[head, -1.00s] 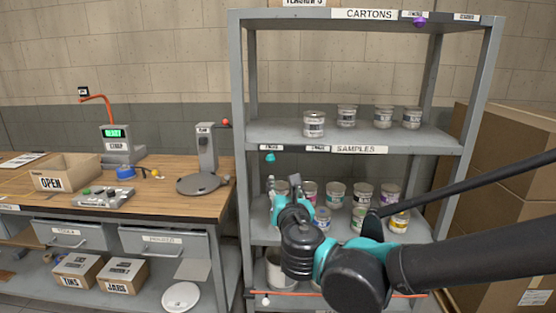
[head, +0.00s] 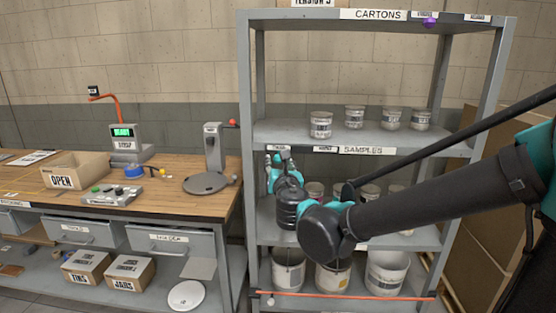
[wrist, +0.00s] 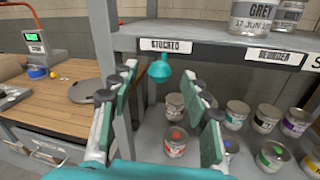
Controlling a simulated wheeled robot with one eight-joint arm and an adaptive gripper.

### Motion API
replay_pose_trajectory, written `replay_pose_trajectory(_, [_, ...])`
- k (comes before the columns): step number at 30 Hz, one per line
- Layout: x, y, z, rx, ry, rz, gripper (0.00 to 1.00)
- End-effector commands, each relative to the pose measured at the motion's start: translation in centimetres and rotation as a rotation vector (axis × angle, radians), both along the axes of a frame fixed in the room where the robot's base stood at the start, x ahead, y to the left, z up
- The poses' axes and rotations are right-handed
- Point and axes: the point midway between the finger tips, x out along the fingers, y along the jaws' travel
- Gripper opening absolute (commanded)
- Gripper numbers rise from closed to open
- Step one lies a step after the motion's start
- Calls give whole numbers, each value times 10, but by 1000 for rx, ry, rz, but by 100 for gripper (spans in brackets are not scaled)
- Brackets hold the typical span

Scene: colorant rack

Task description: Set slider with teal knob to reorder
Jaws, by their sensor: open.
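The teal knob (wrist: 160,68) hangs below the front edge of the samples shelf, in the wrist view. It is under the label STOCKED (wrist: 172,46), at the left end of its slider. The label REORDER (wrist: 275,56) is to its right on the same edge. My gripper (wrist: 159,82) is open, its two fingers on either side of the knob in the picture. I see no contact, and the depth between them is unclear. In the head view my gripper (head: 276,162) is at the left end of that shelf edge and largely hides the knob.
Grey pots (head: 320,124) stand on the samples shelf (head: 290,132). Colour-marked pots (wrist: 265,119) stand on the shelf below, close behind my fingers. The left shelf post (head: 248,180) is near my gripper. A purple knob (head: 429,22) is on the top shelf edge.

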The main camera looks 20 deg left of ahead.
Motion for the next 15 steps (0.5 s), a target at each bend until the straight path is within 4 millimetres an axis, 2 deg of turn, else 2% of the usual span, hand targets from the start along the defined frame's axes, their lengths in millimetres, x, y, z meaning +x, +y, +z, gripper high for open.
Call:
replay_pose_trajectory(1, [9, 3, 0, 0, 1, -3, 47])
replay_pose_trajectory(6, [26, 12, 0, 0, 0, -1, 47])
replay_pose_trajectory(15, [34, 15, 0, 0, 0, -1, 47])
